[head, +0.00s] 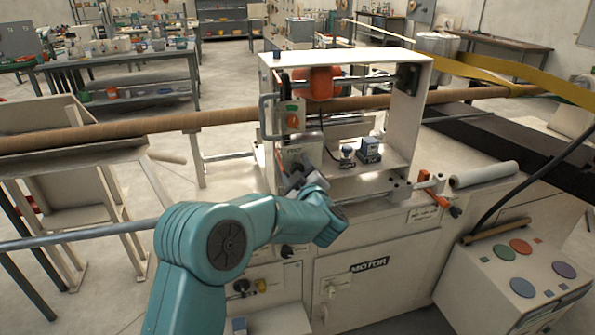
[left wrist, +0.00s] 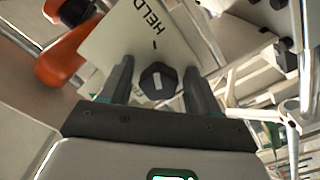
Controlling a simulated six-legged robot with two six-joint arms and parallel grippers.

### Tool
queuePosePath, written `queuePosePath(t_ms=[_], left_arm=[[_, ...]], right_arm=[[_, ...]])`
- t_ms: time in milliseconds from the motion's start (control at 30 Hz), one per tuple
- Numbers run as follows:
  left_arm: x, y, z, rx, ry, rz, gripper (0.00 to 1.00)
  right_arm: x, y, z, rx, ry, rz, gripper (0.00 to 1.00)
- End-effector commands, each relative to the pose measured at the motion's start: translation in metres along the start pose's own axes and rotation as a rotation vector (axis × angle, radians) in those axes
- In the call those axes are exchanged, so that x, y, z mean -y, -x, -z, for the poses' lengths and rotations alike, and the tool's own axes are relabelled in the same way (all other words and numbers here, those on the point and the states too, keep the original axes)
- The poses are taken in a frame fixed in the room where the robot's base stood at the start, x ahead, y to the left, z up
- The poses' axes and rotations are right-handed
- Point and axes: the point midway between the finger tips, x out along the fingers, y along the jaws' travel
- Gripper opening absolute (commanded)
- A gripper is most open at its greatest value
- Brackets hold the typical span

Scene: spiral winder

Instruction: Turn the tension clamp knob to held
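The tension clamp knob (left wrist: 158,80) is dark and faceted, with a pale mark on its face. It stands on a light plate (left wrist: 128,42) lettered HELD, with a short dark tick between the word and the knob. My left gripper (left wrist: 158,70) is open, with one finger on each side of the knob. I see narrow gaps there, and cannot tell if either finger touches it. In the head view the left gripper (head: 298,178) is at the front of the machine's white frame (head: 268,130), in front of the small plate, and hides the knob. My right gripper is out of view.
An orange part (left wrist: 58,62) lies left of the plate in the left wrist view. A long brown tube (head: 200,120) runs through the frame. A control box (head: 520,285) with coloured buttons stands at right. Orange-handled clamps (head: 440,190) sit on the right rail.

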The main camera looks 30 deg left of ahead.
Motion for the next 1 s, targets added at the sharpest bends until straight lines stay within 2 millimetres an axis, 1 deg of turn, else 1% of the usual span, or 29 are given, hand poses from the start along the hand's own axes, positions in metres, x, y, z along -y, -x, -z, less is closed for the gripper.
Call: queuePosePath(t_ms=[167, 267, 367, 600, 700, 833, 900, 1000], left_arm=[[-0.001, 0.002, 0.0, 0.0, 0.002, -0.001, 0.62], [-0.001, 0.013, -0.001, 0.003, 0.002, -0.003, 0.62], [-0.001, 0.033, -0.001, 0.003, 0.001, -0.005, 0.62], [-0.001, 0.098, -0.002, 0.003, 0.002, -0.005, 0.62], [-0.001, 0.122, -0.001, 0.003, 0.0, -0.005, 0.62], [-0.001, 0.145, -0.001, 0.002, 0.001, -0.004, 0.62], [-0.001, 0.154, -0.001, 0.001, 0.001, -0.003, 0.62], [0.0, 0.161, 0.0, 0.001, 0.001, -0.001, 0.62]], right_arm=[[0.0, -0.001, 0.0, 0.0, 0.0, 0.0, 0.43], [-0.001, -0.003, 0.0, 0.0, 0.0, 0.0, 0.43], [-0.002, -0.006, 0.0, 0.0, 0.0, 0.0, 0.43], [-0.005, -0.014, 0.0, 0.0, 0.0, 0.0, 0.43], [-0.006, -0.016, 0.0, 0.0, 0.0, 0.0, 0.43], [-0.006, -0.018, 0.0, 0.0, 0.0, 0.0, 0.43], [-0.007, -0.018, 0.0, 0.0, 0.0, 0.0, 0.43], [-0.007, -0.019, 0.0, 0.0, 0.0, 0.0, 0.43]])
